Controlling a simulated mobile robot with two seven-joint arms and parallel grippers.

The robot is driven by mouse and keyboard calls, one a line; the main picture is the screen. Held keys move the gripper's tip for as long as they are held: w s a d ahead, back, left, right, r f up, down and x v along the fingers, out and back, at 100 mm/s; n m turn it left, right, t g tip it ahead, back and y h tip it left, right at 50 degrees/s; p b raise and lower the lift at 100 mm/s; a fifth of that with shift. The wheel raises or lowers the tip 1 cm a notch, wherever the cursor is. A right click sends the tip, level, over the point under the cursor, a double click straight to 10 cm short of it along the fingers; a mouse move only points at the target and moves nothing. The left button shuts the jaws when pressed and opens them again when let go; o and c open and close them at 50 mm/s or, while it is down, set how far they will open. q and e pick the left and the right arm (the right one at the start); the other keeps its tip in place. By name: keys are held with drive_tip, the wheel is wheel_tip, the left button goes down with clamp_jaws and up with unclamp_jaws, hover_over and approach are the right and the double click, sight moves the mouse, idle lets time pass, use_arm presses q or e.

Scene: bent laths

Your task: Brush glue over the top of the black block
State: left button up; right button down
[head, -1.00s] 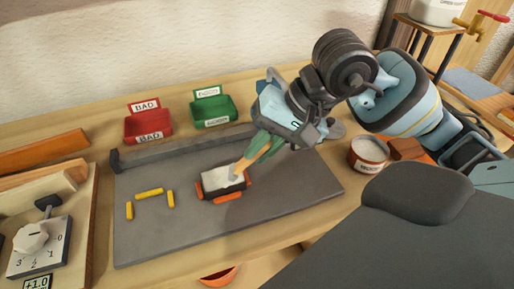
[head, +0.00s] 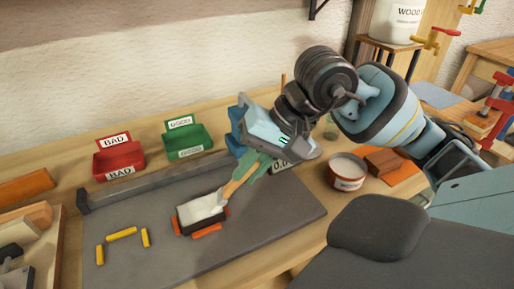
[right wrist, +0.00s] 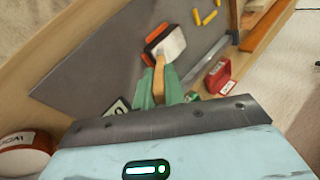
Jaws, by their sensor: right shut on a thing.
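The black block (head: 184,228) lies on the grey mat between orange pieces. White glue (head: 199,208) covers most of its top, with a dark border showing; the block also shows in the right wrist view (right wrist: 151,46). My right gripper (head: 246,172) has green fingers shut on the wooden handle of a brush (head: 237,183). The brush slants down to the right end of the block, and its bristles appear to touch the glue there. The brush handle also shows in the right wrist view (right wrist: 159,76). My left gripper is out of view.
A glue pot (head: 347,184) stands right of the mat (head: 270,215), beside a brown block (head: 383,161). A red BAD bin (head: 119,161) and a green bin (head: 187,143) stand behind a grey rail (head: 150,181). Yellow pieces (head: 122,234) lie left on the mat.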

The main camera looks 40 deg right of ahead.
drive_tip(key=shift+w+a+r, duration=0.15)
drive_tip(key=shift+w+a, duration=0.1)
drive_tip(key=shift+a, duration=0.1)
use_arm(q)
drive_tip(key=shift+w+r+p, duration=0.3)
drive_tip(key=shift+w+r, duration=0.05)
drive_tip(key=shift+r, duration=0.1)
use_arm(e)
drive_tip(key=shift+w+a, duration=0.6)
drive_tip(key=shift+a, duration=0.25)
